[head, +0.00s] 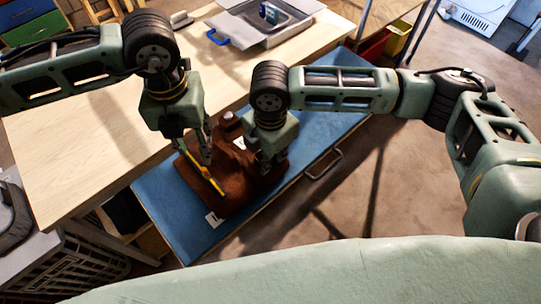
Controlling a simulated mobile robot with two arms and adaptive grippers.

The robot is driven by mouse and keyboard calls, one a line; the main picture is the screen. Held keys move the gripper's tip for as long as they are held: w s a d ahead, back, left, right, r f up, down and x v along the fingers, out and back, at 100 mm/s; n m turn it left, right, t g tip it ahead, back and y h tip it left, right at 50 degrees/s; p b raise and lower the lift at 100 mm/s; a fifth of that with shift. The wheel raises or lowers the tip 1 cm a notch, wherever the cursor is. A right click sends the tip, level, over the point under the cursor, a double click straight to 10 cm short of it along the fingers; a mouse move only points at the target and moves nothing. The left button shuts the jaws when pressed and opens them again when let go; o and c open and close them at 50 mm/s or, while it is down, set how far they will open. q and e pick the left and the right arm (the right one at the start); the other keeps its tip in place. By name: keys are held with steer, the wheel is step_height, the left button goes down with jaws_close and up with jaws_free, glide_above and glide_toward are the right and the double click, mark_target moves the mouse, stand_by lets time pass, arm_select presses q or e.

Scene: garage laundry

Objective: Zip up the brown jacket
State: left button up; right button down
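The brown jacket (237,185) lies on a blue surface (185,220) beside the pale wooden table. A yellow strip (214,184) runs slantwise along its left part; I cannot tell for sure that it is the zip. My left gripper (200,160) points down over the jacket's left part, next to the yellow strip. My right gripper (266,166) points down at the jacket's right part, touching it or just above it. Its fingertips are small and dark against the cloth. I cannot tell whether either gripper holds cloth or the zip pull. My grippers hide part of the jacket's upper area.
The pale wooden table (85,165) lies left of and behind the blue surface. A grey open case (262,22) with a blue handle stands on it. A metal handle (323,165) sits on the blue surface's right edge. A dark crate (75,268) stands at lower left.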

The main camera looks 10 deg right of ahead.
arm_select(q)
steer(key=shift+c, duration=0.3)
steer(key=c, duration=0.4)
steer(key=shift+s+d+n+g, duration=0.2)
steer(key=shift+s+n+g, duration=0.1)
steer(key=shift+n, duration=0.2)
jaws_close()
steer(key=n+g+h, duration=0.2)
steer(key=n+g, duration=0.1)
steer(key=n, duration=0.3)
glide_above(215, 188)
steer(key=s+d, duration=0.2)
steer(key=s, duration=0.1)
steer(key=f, duration=0.7)
steer(key=shift+s+f, duration=0.2)
steer(key=shift+f, duration=0.2)
steer(key=shift+w+a+f+n, duration=0.2)
steer(key=shift+w+a, duration=0.15)
steer(key=shift+w, duration=0.25)
steer(key=shift+w+a+f+n, duration=0.15)
steer(key=shift+w+a, duration=0.2)
steer(key=shift+w, duration=0.25)
steer(key=shift+w+a, duration=0.25)
steer(key=shift+w, duration=0.25)
